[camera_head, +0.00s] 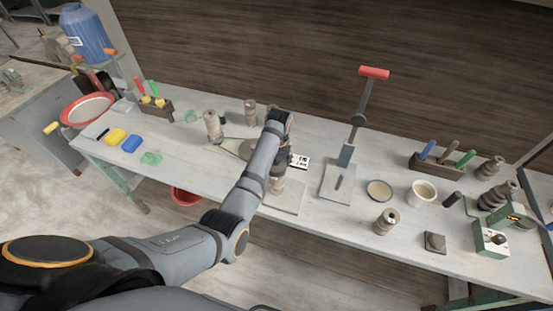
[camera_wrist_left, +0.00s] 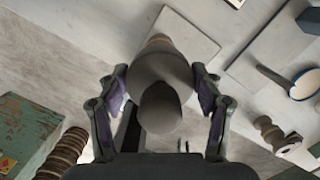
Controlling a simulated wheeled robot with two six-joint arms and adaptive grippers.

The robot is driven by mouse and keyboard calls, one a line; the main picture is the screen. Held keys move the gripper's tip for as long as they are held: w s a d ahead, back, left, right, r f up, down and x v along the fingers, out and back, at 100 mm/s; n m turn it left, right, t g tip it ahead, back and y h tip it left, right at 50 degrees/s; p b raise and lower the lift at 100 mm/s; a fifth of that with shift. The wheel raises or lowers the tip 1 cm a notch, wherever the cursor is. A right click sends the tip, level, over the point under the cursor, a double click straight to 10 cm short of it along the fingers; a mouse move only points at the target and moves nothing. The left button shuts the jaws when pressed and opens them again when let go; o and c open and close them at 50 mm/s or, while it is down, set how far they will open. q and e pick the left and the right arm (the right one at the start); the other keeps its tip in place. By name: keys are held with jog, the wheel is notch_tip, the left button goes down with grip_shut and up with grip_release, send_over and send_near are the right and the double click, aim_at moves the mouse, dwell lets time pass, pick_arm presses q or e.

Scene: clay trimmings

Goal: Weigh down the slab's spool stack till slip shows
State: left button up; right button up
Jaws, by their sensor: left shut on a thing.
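My left gripper (camera_head: 281,166) is over the near middle of the bench. In the left wrist view its fingers (camera_wrist_left: 160,90) are shut on a dark grey, bulbous weight with a rounded knob (camera_wrist_left: 160,108). A pale slab (camera_head: 290,198) lies below it and also shows in the wrist view (camera_wrist_left: 196,42). A tan spool (camera_head: 277,186) stands on the slab under the gripper. In the wrist view only its light rim shows beyond the weight. I cannot tell whether the weight touches the spool, and no slip can be made out there. My right gripper is not in view.
A lever press with a red handle (camera_head: 374,73) stands right of the slab. A shallow dish (camera_head: 379,191), a cup (camera_head: 421,195), a loose spool (camera_head: 386,222) and a dark square block (camera_head: 435,242) are farther right. Spools (camera_head: 212,127) stand at left.

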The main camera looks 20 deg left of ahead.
pick_arm(q)
jog(key=shift+f, duration=0.2)
jog(key=shift+f, duration=0.1)
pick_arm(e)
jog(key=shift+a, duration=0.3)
pick_arm(q)
jog(key=shift+f, duration=0.35)
jog(key=shift+f, duration=0.2)
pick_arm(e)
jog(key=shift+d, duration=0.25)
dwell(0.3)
pick_arm(q)
jog(key=o, duration=1.8)
jog(key=shift+o, duration=0.6)
jog(key=shift+s, duration=0.1)
